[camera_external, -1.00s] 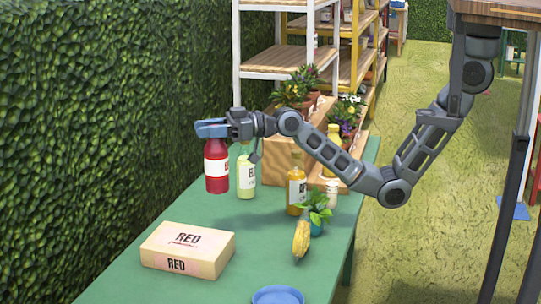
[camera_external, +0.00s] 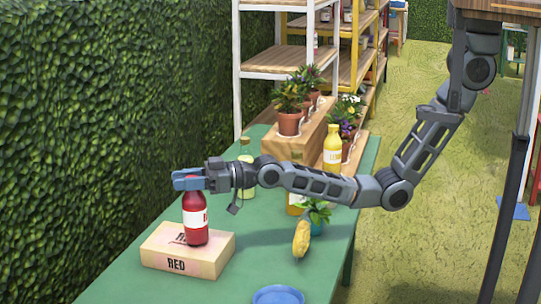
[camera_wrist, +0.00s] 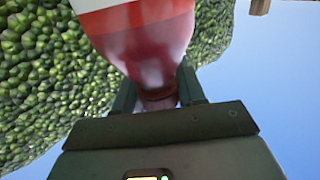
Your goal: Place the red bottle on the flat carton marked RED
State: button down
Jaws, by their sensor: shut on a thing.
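The red bottle (camera_external: 195,222) with a white label is upright at the flat carton marked RED (camera_external: 162,257). In the external view its base overlaps the carton's top; I cannot tell whether it touches or hovers just above. The bottle covers part of the print on the carton's top.
A pale yellow bottle (camera_external: 246,172) stands behind my arm. An amber bottle (camera_external: 295,203) is partly hidden by it. The table (camera_external: 250,260) is clear between.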

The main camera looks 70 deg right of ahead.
jog(key=shift+f, duration=0.15)
jog(key=shift+f, duration=0.2)
jog(key=c, duration=0.7)
grip_release()
jog(key=shift+o, duration=0.2)
jog(key=shift+s+d+r, duration=0.1)
jog(key=v, duration=1.2)
jog(key=shift+b, duration=0.4)
